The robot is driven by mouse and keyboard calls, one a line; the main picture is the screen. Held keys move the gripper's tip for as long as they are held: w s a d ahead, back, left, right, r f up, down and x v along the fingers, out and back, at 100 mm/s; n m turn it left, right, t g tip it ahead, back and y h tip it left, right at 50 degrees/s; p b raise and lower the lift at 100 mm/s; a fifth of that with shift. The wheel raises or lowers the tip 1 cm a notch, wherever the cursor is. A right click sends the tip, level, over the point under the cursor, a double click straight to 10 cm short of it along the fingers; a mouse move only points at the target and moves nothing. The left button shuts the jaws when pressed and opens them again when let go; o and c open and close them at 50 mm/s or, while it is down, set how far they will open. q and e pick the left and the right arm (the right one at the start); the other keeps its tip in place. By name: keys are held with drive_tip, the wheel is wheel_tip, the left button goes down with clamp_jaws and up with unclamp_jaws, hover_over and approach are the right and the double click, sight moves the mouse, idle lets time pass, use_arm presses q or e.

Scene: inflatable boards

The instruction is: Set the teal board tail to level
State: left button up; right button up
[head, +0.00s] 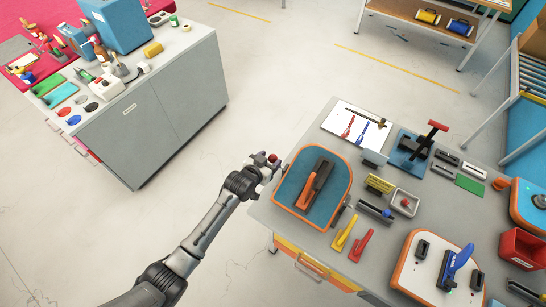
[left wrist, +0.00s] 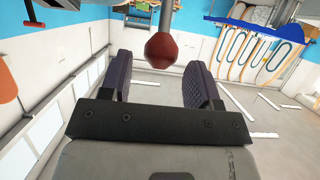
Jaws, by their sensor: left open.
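The teal board (head: 287,192) with an orange rim lies on the grey workbench. An orange-and-black tool (head: 316,184) rests on it. A red ball knob (head: 273,158) shows just off the board's left edge, at my left gripper (head: 268,163). In the left wrist view the red knob (left wrist: 165,50) sits on a grey rod (left wrist: 166,18), in line with the gap between the dark fingers of my left gripper (left wrist: 165,76). The fingers are open, with clear space on both sides of the knob. Whether the knob is fully between them I cannot tell. My right gripper is not in view.
The workbench (head: 268,213) holds a white board (head: 410,268) with a blue tool, red and yellow handles, a red bin (head: 522,248) and a black-and-red clamp (head: 415,145). A grey cabinet (head: 150,120) stands at the left. Open floor lies between.

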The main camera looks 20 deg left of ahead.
use_arm(q)
drive_tip(key=shift+x, duration=1.3)
drive_tip(key=shift+c, duration=0.4)
clamp_jaws()
